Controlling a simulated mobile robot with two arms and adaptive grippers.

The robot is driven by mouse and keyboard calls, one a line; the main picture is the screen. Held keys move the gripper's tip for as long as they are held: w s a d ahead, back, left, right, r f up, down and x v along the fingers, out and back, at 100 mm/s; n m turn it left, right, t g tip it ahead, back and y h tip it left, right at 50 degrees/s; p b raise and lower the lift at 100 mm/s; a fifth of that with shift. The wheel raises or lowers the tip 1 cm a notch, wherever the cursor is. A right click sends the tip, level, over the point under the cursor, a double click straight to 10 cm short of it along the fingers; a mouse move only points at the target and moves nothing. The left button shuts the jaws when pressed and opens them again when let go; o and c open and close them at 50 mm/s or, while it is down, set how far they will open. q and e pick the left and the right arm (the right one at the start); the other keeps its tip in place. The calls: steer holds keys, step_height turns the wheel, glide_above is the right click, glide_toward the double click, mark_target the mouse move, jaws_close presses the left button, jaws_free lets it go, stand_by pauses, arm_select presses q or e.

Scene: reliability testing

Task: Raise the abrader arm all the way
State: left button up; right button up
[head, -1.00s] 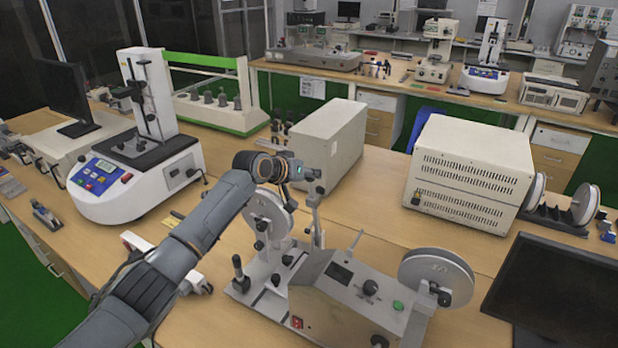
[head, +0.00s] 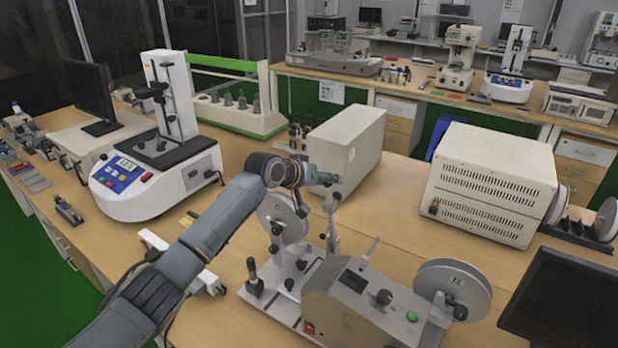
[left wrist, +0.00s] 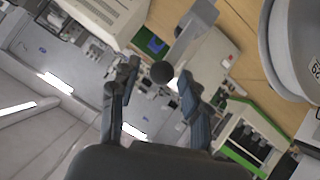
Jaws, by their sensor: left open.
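The abrader (head: 340,300) is a grey bench machine with two white wheels, standing on the near table. Its arm (head: 331,225) stands steeply up beside the left wheel (head: 282,218), with its upper end near my left gripper (head: 322,180). In the left wrist view the grey arm (left wrist: 193,30) ends in a dark round knob (left wrist: 162,72). The knob appears between my two open fingers (left wrist: 158,92); I cannot tell whether they touch it. The gripper's fingers are small and partly hidden in the head view. My right gripper is not in view.
A beige box (head: 347,150) stands just behind the gripper, and a larger vented box (head: 482,185) is to the right. A white tester (head: 155,170) stands at the left. A dark monitor (head: 565,300) is at the near right. The tabletop between the boxes is clear.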

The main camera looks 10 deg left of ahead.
arm_select(q)
steer(key=v, duration=0.9)
steer(key=shift+s+r, duration=0.25)
steer(key=shift+a, duration=0.15)
